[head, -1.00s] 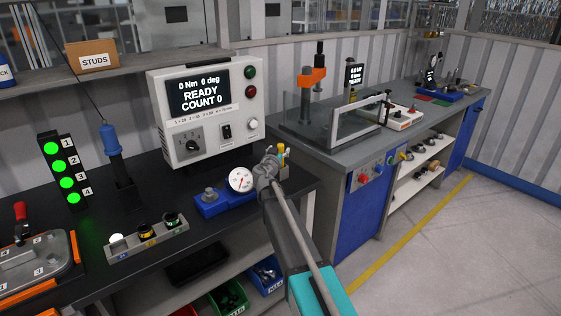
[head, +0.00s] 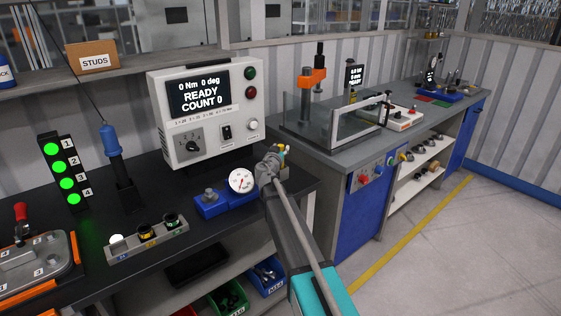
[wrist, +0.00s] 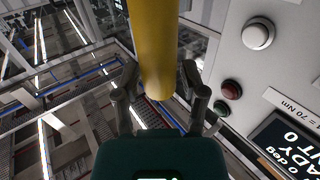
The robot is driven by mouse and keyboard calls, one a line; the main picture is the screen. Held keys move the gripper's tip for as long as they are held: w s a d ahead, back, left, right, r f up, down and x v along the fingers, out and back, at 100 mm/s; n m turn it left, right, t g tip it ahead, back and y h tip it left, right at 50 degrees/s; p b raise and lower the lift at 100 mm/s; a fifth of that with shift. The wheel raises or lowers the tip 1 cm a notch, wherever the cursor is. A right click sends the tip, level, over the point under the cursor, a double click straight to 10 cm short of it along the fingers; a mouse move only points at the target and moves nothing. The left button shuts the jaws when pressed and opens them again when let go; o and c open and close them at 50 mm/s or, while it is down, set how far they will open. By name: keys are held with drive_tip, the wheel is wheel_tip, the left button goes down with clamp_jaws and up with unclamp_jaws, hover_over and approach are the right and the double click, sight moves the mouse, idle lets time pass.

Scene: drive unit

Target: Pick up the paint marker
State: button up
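The paint marker (wrist: 157,50) shows as a thick yellow cylinder in the wrist view, coming down from the top edge and ending between my gripper's fingers. My gripper (wrist: 160,82) is open, with one finger on each side of the marker and a narrow gap visible at both sides. In the head view my gripper (head: 274,160) is at the right end of the near bench, just right of the white dial gauge. My gripper and arm hide most of the marker there; only small light and yellow bits show beside the fingers.
The torque controller box (head: 205,110) stands close behind my gripper, to its left. A blue fixture with a white dial gauge (head: 241,181) sits just left of my gripper. A second bench (head: 350,150) with a clear guard is to the right. Open floor (head: 465,240) lies right of my arm.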

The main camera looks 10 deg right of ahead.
clamp_jaws()
drive_tip(key=shift+r, duration=0.2)
wheel_tip(320, 180, up, 10)
drive_tip(key=p, duration=1)
drive_tip(key=shift+f, duration=0.2)
idle(0.4)
drive_tip(key=shift+r+p, duration=0.3)
drive_tip(key=shift+d, duration=0.1)
idle(0.6)
